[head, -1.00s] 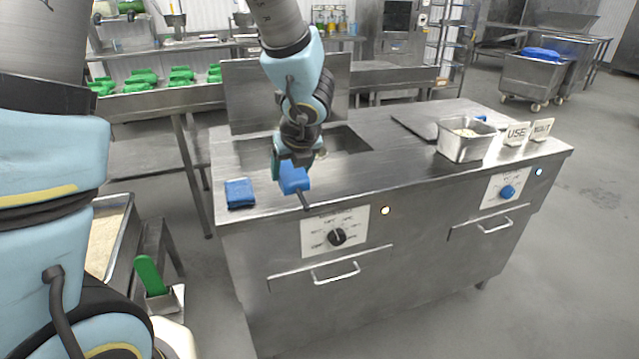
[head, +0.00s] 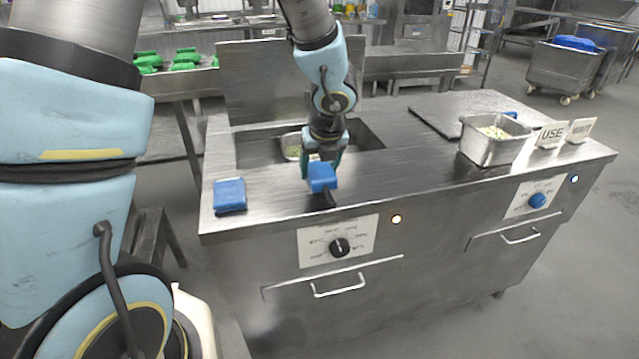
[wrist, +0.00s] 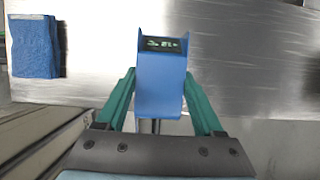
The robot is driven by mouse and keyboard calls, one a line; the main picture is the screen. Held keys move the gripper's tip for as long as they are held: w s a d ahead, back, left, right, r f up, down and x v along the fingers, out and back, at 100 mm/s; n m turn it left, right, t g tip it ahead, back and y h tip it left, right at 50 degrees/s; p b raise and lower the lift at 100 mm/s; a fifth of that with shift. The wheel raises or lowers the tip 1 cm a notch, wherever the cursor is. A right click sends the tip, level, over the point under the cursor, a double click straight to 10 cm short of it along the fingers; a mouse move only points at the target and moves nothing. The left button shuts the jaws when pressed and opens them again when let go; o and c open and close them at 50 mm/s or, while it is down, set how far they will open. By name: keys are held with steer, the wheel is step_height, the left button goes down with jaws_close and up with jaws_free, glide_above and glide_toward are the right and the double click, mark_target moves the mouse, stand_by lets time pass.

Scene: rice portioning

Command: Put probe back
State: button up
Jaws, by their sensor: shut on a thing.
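The probe is a blue block with a small dark display (wrist: 160,44) and a dark stem. My gripper (wrist: 158,92) is shut on the probe's blue body, with one green finger on each side. In the head view my gripper (head: 322,160) holds the blue probe (head: 322,178) above the front edge of the steel counter (head: 400,168). Its dark stem points down toward the front edge. A blue pad-like block (head: 230,195) lies on the counter to the left of the probe, and it also shows in the wrist view (wrist: 35,46). I cannot tell whether it is the probe's holder.
A sunken well with a metal pan (head: 292,146) lies behind my gripper. The counter between the probe and the steel pan is clear.

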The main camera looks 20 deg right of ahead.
mark_target(319, 181)
steer(key=shift+f+b, duration=0.4)
steer(key=shift+f, duration=1.25)
steer(key=shift+f, duration=0.1)
steer(key=o, duration=1.4)
steer(key=shift+c, duration=0.2)
